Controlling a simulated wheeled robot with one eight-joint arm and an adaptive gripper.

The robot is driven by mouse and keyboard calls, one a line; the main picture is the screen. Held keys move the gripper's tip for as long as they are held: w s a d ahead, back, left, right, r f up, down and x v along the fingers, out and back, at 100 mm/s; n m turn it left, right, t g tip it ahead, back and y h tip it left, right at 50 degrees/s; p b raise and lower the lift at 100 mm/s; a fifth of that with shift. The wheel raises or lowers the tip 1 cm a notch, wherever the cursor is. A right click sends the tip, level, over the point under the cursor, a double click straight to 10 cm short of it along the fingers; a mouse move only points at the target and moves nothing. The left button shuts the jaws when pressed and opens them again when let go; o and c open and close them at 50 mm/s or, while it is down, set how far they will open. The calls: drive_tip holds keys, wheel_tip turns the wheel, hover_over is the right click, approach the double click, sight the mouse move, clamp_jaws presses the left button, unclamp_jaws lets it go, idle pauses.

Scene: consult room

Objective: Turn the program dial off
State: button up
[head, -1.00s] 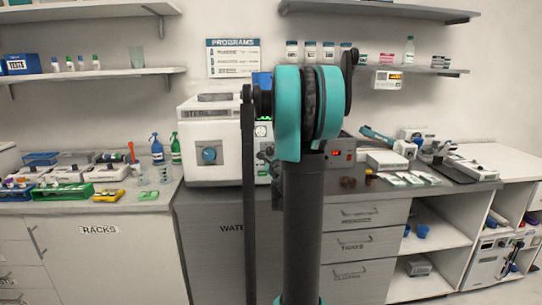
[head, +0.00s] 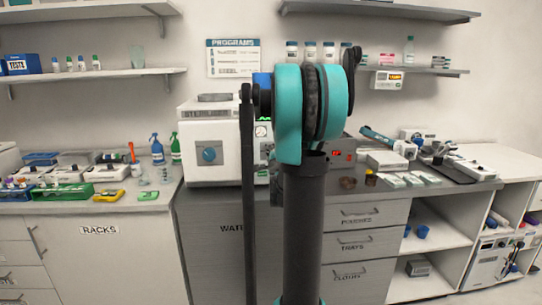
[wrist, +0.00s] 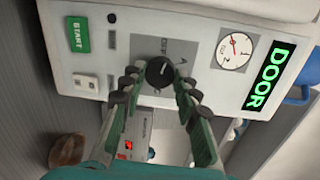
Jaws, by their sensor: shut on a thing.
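The program dial (wrist: 160,72) is a small round black knob on the pale front panel (wrist: 205,72) of the sterilizer. In the wrist view my gripper (wrist: 159,82) has its two dark, ribbed fingers on either side of the knob, shut on it. Small print stands beside the dial, partly covered and turned, so I cannot read its setting surely. In the head view the sterilizer (head: 207,125) stands on the counter, and my arm hides the dial and gripper.
Around the dial are a green START button (wrist: 77,34), a round gauge (wrist: 234,50) and a lit green DOOR display (wrist: 269,75).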

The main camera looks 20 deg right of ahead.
drive_tip(key=shift+n, duration=1.5)
drive_tip(key=o, duration=1.2)
drive_tip(key=shift+c, duration=0.2)
drive_tip(key=v, duration=1.2)
drive_tip(key=shift+a, duration=0.15)
